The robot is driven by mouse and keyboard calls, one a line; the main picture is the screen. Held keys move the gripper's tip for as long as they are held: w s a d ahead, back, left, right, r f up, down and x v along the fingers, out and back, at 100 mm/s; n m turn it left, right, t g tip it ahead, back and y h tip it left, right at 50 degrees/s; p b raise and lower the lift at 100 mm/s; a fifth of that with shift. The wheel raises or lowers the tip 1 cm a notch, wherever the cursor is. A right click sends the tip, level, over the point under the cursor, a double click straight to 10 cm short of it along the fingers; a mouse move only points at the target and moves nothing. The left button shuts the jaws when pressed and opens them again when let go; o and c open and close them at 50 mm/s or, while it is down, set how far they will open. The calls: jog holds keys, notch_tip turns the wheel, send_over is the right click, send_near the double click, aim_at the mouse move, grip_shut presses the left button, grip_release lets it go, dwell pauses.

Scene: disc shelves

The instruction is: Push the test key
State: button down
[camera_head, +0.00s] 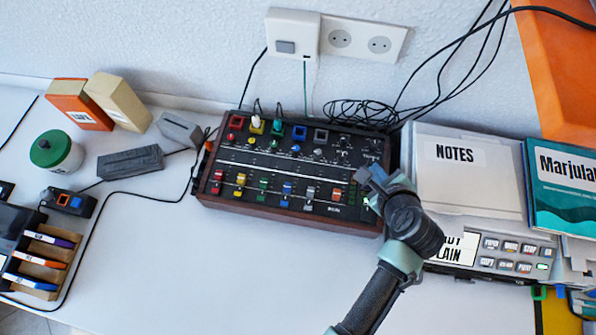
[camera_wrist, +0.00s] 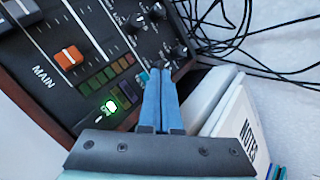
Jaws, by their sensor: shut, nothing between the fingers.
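The mixer console (camera_head: 290,215), dark with a wooden edge, lies at the middle of the desk. In the wrist view its right end shows an orange MAIN fader (camera_wrist: 69,58), a lit green key (camera_wrist: 112,106), a dark key beside it and a small teal key (camera_wrist: 143,78) close to my fingertips. No label reading "test" can be made out, so I cannot tell which key it is. My gripper (camera_wrist: 160,70) is shut and empty, its blue fingers over the console's right end. Whether the tips touch the panel cannot be told. My gripper (camera_head: 362,180) hides part of that end in the head view.
A printer-like device with keys (camera_head: 515,255) and NOTES papers (camera_head: 465,170) stand close at the right. Black cables (camera_head: 360,113) lie tangled behind. The desk front is clear.

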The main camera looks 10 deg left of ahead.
jog(key=shift+f, duration=0.15)
jog(key=shift+f, duration=0.35)
jog(key=shift+f, duration=0.3)
dwell(0.7)
jog(key=shift+r, duration=0.1)
jog(key=shift+r+p, duration=0.7)
jog(key=shift+p, duration=0.25)
notch_tip(320, 180, up, 6)
jog(key=p, duration=0.6)
